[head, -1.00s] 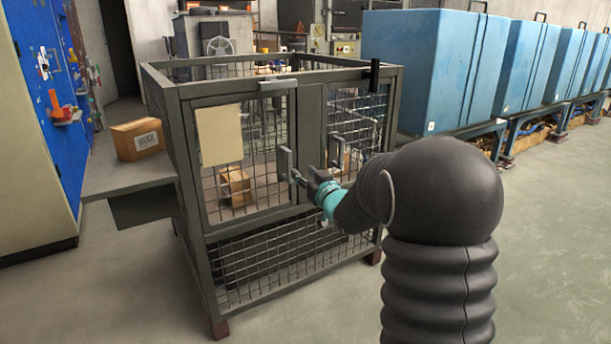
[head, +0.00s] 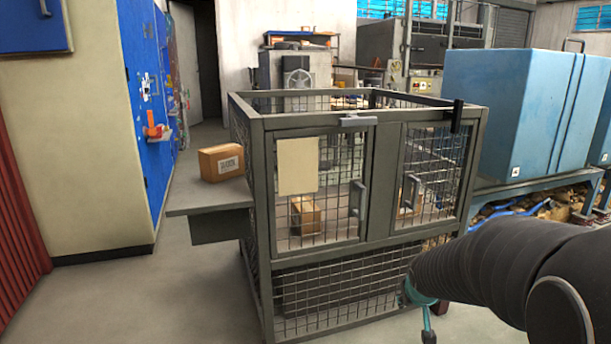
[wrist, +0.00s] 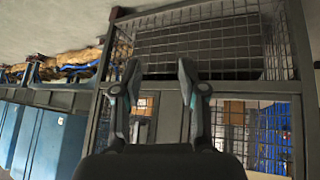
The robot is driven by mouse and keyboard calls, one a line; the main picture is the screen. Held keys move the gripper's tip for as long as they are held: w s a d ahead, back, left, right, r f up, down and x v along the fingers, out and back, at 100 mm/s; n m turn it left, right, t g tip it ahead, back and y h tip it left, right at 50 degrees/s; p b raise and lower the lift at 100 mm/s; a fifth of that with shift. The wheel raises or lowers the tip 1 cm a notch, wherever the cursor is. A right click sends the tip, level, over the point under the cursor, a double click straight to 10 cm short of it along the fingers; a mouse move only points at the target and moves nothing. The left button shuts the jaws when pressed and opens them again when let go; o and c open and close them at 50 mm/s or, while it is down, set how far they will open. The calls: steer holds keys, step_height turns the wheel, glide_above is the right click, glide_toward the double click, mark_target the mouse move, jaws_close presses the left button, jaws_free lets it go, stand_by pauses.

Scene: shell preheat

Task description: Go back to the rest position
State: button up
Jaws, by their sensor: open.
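My gripper (wrist: 160,85) is open and empty in the wrist view, its two fingers apart with the cage behind them. In the head view my arm enters from the lower right and its teal wrist part shows in front of the cage's lower right; the fingertips are not clear there. The mesh cage (head: 385,250) stands in the middle of the head view and also shows in the wrist view (wrist: 285,60). Its front has a left door handle (head: 358,200) and a right handle (head: 411,192). My gripper appears apart from both handles.
A cardboard box (head: 221,162) sits on the side shelf (head: 210,197) left of the cage. Another box (head: 305,216) is inside the cage. Blue bins (head: 505,110) stand on a rack at the right. Open floor (head: 130,300) lies at the front left.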

steer(key=s+a+r, duration=0.3)
steer(key=s, duration=0.6)
steer(key=s+a+r+g+y+p, duration=0.1)
steer(key=s+a+r, duration=0.2)
steer(key=s, duration=0.5)
steer(key=s+a+r, duration=0.3)
steer(key=s+r, duration=0.1)
steer(key=s, duration=0.5)
steer(key=shift+s+a+r+y, duration=0.2)
steer(key=shift+s+r+y, duration=0.1)
steer(key=shift+y, duration=0.1)
steer(key=shift+o, duration=0.2)
